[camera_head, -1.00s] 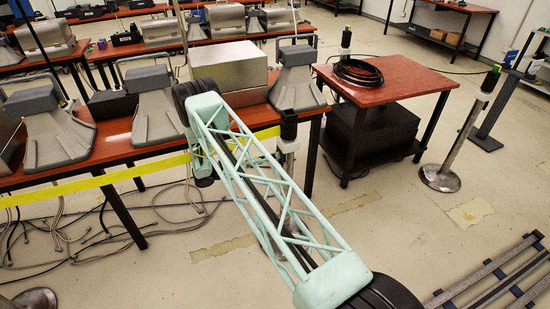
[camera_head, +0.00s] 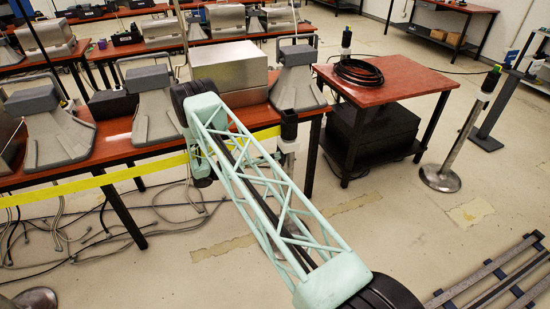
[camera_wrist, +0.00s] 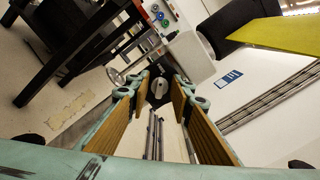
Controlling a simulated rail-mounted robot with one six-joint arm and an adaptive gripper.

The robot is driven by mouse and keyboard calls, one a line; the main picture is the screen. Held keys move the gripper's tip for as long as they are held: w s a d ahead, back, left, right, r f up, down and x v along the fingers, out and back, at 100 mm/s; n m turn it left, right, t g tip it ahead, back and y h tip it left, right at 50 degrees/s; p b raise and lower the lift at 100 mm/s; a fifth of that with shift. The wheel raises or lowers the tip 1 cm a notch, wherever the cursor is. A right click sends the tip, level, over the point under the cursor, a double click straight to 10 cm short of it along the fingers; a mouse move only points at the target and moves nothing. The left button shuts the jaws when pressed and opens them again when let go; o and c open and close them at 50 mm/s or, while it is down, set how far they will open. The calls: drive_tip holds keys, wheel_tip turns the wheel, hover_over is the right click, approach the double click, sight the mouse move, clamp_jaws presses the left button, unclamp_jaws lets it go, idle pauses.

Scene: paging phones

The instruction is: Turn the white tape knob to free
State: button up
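In the wrist view, a small pale grey-white knob (camera_wrist: 158,88) with a dark surround shows between the far ends of my gripper's fingers. My gripper (camera_wrist: 160,84) has two long fingers with wood-coloured inner pads. They stand apart, one on each side of the knob; I cannot tell whether either touches it. Yellow tape (camera_wrist: 268,34) runs out from a black post head (camera_wrist: 238,18) at upper right. In the head view, the tape (camera_head: 100,182) crosses in front of the bench to a black-topped post (camera_head: 288,128).
A red-topped bench (camera_head: 120,153) with several grey paging phones (camera_head: 155,105) stands at left. A red side table (camera_head: 405,80) holds coiled black cable (camera_head: 358,72). Another post (camera_head: 440,178) stands at right. Loose cables lie under the bench; the floor (camera_head: 400,240) at centre right is clear.

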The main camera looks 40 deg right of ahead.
drive_tip(key=v, duration=1.1)
drive_tip(key=shift+a, duration=0.2)
drive_tip(key=shift+r, duration=0.1)
idle(0.3)
